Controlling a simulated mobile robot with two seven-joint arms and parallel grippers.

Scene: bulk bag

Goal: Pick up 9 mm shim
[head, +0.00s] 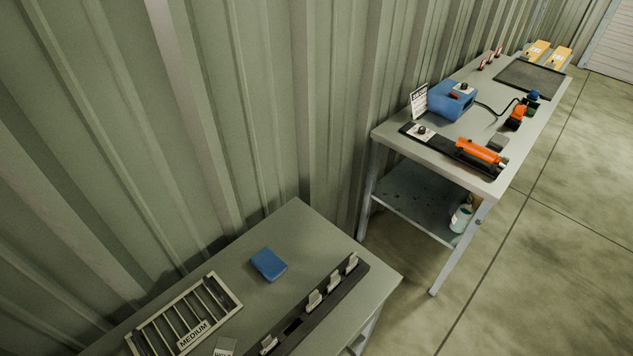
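A dark rack (347,285) runs along the front edge of the near table. Several pale grey upright pieces stand in it, among them one at the far end (352,262), one in the middle (314,299) and one at the near end (268,344). A dark gap shows in the rack between the middle and near-end pieces. I cannot read any size on the pieces, so I cannot tell which is the 9 mm shim. Neither of my grippers is in view.
The near table (300,225) also holds a blue block (268,264), a slatted tray labelled MEDIUM (232,291) and a partly cut-off label (225,347). A farther bench (400,148) carries a blue machine (452,104) and orange tools. A corrugated wall stands behind both.

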